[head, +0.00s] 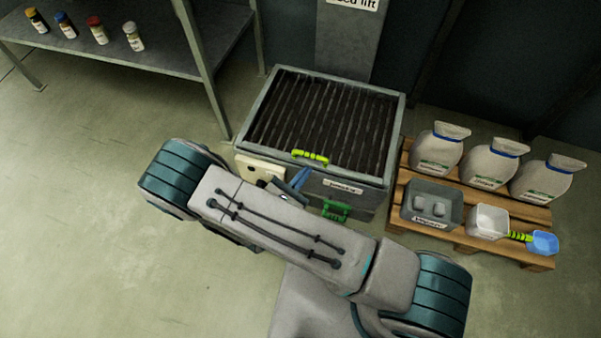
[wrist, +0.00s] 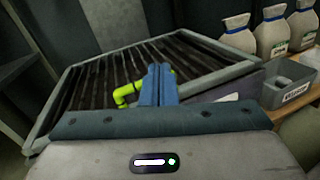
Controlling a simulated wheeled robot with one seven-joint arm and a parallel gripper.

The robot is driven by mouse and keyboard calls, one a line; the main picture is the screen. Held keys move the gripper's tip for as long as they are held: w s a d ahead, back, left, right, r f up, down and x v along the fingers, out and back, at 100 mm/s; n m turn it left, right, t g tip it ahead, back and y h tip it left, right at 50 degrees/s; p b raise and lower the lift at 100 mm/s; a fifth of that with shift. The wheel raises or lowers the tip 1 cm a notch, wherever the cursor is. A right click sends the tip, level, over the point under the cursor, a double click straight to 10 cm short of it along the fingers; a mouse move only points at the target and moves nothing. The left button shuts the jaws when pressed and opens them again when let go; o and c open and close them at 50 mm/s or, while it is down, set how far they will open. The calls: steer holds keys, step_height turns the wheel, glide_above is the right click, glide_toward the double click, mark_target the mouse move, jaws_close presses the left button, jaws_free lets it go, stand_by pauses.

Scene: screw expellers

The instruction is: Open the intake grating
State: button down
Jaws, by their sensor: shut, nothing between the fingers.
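The intake grating (head: 325,115) is a panel of dark slats lying flat in the grey frame of the intake box. It also fills the upper middle of the wrist view (wrist: 95,85). Its yellow-green handle (head: 310,157) sits at the near edge of the slats. In the wrist view the handle (wrist: 124,96) shows behind and left of my fingers, which hide part of it. My gripper (head: 301,177), with blue fingers, is shut and empty, just on the near side of the handle. It also shows in the wrist view (wrist: 158,84). I cannot tell whether it touches the handle.
A green latch-like part (head: 336,210) is on the box front, beside a label. A cream box (head: 261,169) is at its left. A wooden pallet (head: 516,252) at right holds several sacks, a grey bin (head: 432,203) and a scoop (head: 543,242). A shelf (head: 150,52) stands at left.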

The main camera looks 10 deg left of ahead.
steer(key=s+a+f+n+t+y+b, duration=0.25)
steer(key=f+n+y, duration=0.25)
steer(key=f, duration=0.3)
steer(key=shift+g, duration=0.25)
steer(key=w+b, duration=0.2)
steer(key=w, duration=0.6)
steer(key=shift+w, duration=0.2)
steer(key=shift+w+r+y, duration=0.2)
steer(key=shift+w+y, duration=0.1)
steer(key=shift+w, duration=0.35)
